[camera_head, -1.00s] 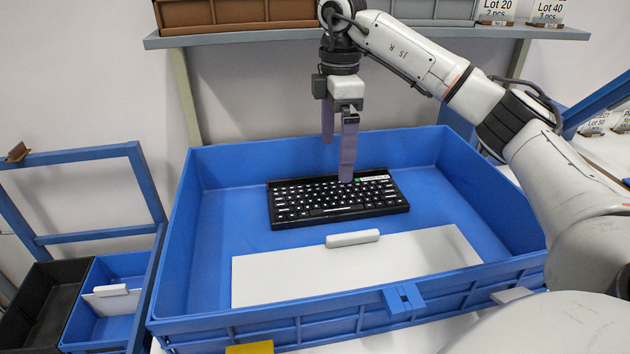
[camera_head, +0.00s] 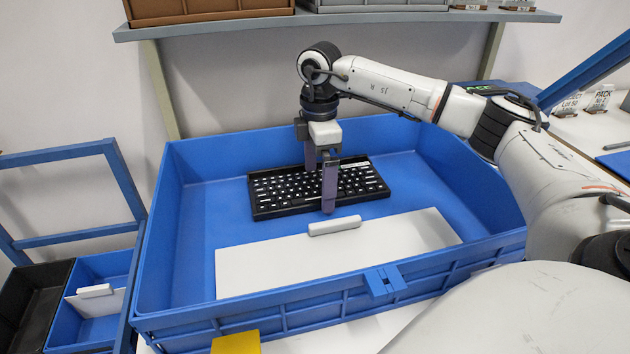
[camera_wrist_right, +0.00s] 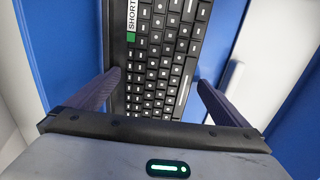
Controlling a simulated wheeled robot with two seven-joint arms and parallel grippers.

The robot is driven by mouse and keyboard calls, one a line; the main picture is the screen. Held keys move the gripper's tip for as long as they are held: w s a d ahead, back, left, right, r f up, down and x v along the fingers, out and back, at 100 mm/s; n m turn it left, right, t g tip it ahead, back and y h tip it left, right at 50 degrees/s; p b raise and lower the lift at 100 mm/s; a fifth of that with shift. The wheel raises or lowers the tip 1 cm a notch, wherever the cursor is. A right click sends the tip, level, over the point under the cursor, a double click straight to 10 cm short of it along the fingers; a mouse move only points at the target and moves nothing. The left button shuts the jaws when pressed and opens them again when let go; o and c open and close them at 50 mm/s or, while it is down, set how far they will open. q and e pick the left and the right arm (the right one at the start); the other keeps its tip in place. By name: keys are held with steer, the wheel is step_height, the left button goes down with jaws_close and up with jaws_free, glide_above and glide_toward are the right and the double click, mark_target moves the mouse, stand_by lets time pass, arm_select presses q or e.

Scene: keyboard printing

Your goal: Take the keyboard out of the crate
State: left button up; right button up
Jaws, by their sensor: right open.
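The black keyboard (camera_head: 270,195) with white key legends lies flat in the large blue crate (camera_head: 195,255), toward its back wall. My right gripper (camera_head: 320,185) is open and points down over the keyboard, one finger in front of its near edge and the other further back. In the right wrist view, the keyboard (camera_wrist_right: 165,60) runs between the two fingers of my right gripper (camera_wrist_right: 160,98), with a gap on each side. A green mark and a "SHORT" label show at one edge of it. My left gripper is not in view.
A white panel with a handle (camera_head: 335,252) lies in the crate's front part. A blue bin (camera_head: 105,265) and a black bin (camera_head: 30,300) stand at left beside a blue frame. A grey shelf (camera_head: 340,22) runs behind the crate. A yellow tag (camera_head: 236,343) is at the front.

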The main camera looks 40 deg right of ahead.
mark_target(318, 184)
steer(key=c, duration=1.5)
arm_select(q)
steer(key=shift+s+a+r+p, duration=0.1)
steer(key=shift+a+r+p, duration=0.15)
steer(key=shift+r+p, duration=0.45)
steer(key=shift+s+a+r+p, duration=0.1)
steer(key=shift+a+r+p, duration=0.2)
steer(key=shift+p, duration=0.7)
arm_select(e)
steer(key=shift+r, duration=9.05)
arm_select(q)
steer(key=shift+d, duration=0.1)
